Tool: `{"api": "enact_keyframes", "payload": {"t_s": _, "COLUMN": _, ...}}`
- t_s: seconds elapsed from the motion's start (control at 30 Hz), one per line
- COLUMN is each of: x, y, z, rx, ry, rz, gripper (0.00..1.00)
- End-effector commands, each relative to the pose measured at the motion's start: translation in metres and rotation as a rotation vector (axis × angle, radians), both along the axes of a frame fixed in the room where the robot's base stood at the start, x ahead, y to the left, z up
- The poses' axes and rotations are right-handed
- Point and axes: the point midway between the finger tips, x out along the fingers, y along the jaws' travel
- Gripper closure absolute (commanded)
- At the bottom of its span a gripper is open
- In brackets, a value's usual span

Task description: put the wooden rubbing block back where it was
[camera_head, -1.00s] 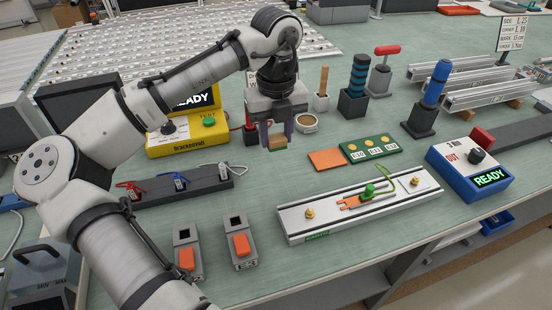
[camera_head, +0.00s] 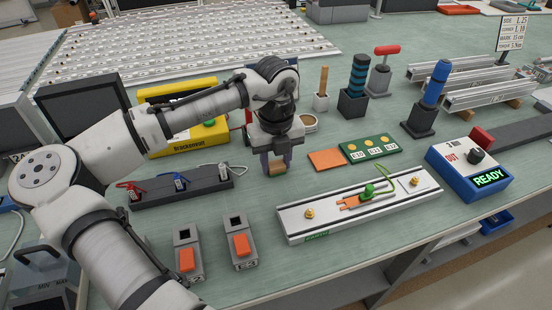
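The wooden rubbing block (camera_head: 277,169) is a small tan block with a greenish underside. It sits between the purplish fingers of my gripper (camera_head: 276,163), which is shut on it. The gripper points down over the green bench, left of a flat orange pad (camera_head: 326,159) and behind the long aluminium rail fixture (camera_head: 290,222). I cannot tell how far the block is above the bench top. The orange pad is bare.
A green board with round brass pieces (camera_head: 370,149) lies right of the pad. A dark holder with clips (camera_head: 180,186) is on the left. A blue READY box (camera_head: 470,170) is at right.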

Motion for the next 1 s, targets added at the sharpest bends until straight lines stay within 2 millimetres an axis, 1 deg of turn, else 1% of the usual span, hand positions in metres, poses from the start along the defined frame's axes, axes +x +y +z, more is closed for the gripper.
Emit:
{"api": "enact_keyframes", "payload": {"t_s": 0.03, "x": 0.0, "y": 0.0, "z": 0.0, "rx": 0.0, "ry": 0.0, "rz": 0.0, "gripper": 0.57}}
{"api": "enact_keyframes", "payload": {"t_s": 0.13, "x": 0.0, "y": 0.0, "z": 0.0, "rx": 0.0, "ry": 0.0, "rz": 0.0, "gripper": 0.44}}
{"api": "enact_keyframes", "payload": {"t_s": 0.4, "x": 0.0, "y": 0.0, "z": 0.001, "rx": 0.001, "ry": 0.0, "rz": 0.0, "gripper": 0.43}}
{"api": "enact_keyframes", "payload": {"t_s": 0.53, "x": 0.0, "y": 0.0, "z": 0.006, "rx": 0.0, "ry": 0.0, "rz": 0.0, "gripper": 0.43}}
{"api": "enact_keyframes", "payload": {"t_s": 0.67, "x": 0.001, "y": -0.001, "z": 0.027, "rx": 0.0, "ry": -0.002, "rz": 0.0, "gripper": 0.43}}
{"api": "enact_keyframes", "payload": {"t_s": 0.9, "x": 0.0, "y": -0.001, "z": 0.08, "rx": -0.002, "ry": -0.001, "rz": -0.001, "gripper": 0.43}}
{"api": "enact_keyframes", "payload": {"t_s": 1.0, "x": 0.0, "y": -0.001, "z": 0.098, "rx": -0.001, "ry": 0.0, "rz": -0.001, "gripper": 0.43}}
